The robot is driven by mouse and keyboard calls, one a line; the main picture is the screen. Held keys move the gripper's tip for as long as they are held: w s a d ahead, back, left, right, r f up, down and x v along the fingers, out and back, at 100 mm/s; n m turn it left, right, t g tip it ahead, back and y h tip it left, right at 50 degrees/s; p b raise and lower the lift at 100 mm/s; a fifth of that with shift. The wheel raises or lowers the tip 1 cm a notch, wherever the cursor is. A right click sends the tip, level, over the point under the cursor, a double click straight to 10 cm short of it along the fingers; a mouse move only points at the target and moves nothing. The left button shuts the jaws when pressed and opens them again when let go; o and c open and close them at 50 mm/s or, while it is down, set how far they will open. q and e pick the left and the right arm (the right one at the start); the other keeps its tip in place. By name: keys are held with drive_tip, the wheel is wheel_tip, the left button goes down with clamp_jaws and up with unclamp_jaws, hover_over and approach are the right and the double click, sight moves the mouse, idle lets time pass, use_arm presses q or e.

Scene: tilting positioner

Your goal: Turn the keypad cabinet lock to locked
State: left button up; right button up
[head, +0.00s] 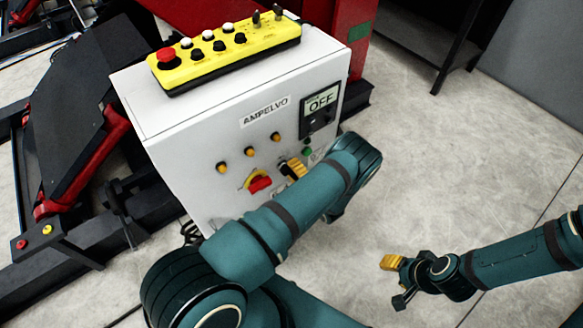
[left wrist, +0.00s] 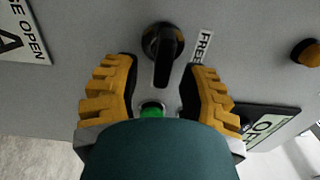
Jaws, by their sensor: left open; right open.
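The white cabinet (head: 180,125) stands in the middle of the head view. In the left wrist view, a black rotary knob (left wrist: 162,45) sits on the cabinet's grey-looking face, its grip pointing down in the picture. A FREE label (left wrist: 202,47) is beside it; I take this knob for the lock. My left gripper (head: 293,168) is at the cabinet front. In the left wrist view its open yellow fingers (left wrist: 159,76) lie either side of the knob's grip; contact is not visible. My right gripper (head: 394,281) is open and empty, away from the cabinet.
A yellow control box (head: 215,52) with a red button lies on the cabinet top. The front has an OFF display (head: 321,101), orange buttons (head: 249,151), a red rotary switch (head: 260,184) and a green button (left wrist: 152,110). Black-and-red machinery (head: 85,130) stands left.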

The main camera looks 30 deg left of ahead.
use_arm(q)
drive_tip(key=v, duration=1.1)
drive_tip(key=shift+d, duration=0.15)
drive_tip(key=shift+s, duration=0.1)
drive_tip(key=s+d+r+n+g+h, duration=0.2)
drive_tip(key=s+d+h, duration=0.3)
drive_tip(key=h, duration=0.5)
drive_tip(key=s+d+r+n+g+h, duration=0.3)
drive_tip(key=s+d+r+n+h, duration=0.1)
drive_tip(key=s+h, duration=0.5)
drive_tip(key=shift+d+r+h, duration=0.6)
drive_tip(key=shift+r+h, duration=0.05)
drive_tip(key=shift+h, duration=0.05)
drive_tip(key=shift+o, duration=0.2)
idle(0.4)
